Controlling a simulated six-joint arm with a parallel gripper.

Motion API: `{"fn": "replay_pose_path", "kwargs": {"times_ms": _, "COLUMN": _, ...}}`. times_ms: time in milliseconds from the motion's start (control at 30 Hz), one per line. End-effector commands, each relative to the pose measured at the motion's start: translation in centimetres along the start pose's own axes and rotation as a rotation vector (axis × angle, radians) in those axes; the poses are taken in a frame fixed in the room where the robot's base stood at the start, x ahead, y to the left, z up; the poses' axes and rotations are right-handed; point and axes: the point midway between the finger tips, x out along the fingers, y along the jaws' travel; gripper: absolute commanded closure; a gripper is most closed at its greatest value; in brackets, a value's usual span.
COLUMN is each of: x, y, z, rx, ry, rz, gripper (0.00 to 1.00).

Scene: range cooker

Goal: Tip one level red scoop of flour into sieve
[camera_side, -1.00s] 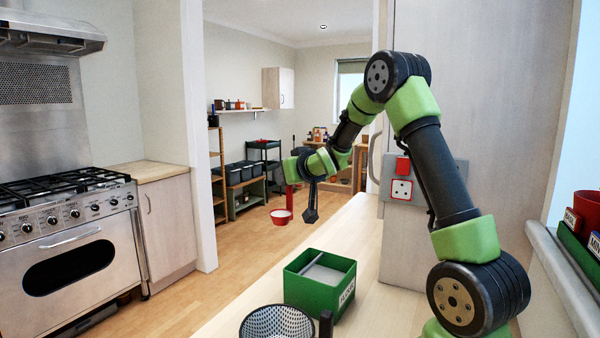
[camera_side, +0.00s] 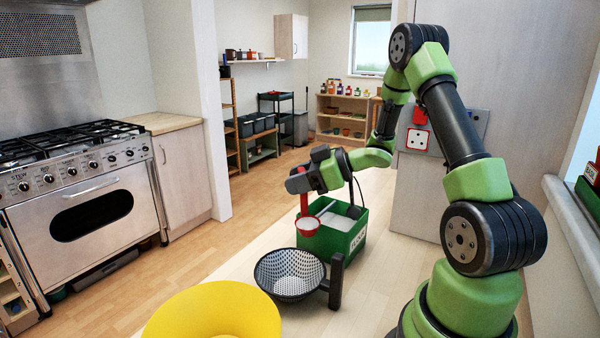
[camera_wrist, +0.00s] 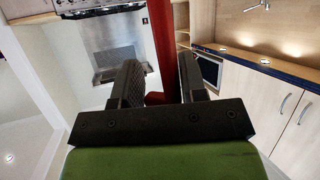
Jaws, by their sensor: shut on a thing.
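My gripper (camera_side: 300,184) is shut on the upright handle of the red scoop (camera_side: 304,204). In the wrist view the red handle (camera_wrist: 161,45) stands between the two dark fingers. The scoop's cup hangs roughly upright, with white flour showing at its rim. It overlaps the near left corner of the green flour box (camera_side: 345,243); its exact height is hard to tell. White flour and a bar across the top show in the box. The sieve (camera_side: 289,275), a dark bowl with pale mesh, is just nearer the camera than the scoop. No flour shows in it.
A large yellow bowl (camera_side: 215,312) stands at the front, close to the sieve. The pale worktop (camera_side: 385,270) is clear right of the box. The range cooker (camera_side: 90,200) is across the floor at left.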

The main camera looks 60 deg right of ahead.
Motion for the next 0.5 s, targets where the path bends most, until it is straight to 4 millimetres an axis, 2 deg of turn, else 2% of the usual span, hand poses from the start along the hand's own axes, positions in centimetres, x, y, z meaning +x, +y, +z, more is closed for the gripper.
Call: {"fn": "replay_pose_path", "kwargs": {"times_ms": 500, "x": 1.8, "y": -3.3, "z": 0.3, "rx": -0.154, "ry": -0.073, "rz": 0.061, "gripper": 0.84}}
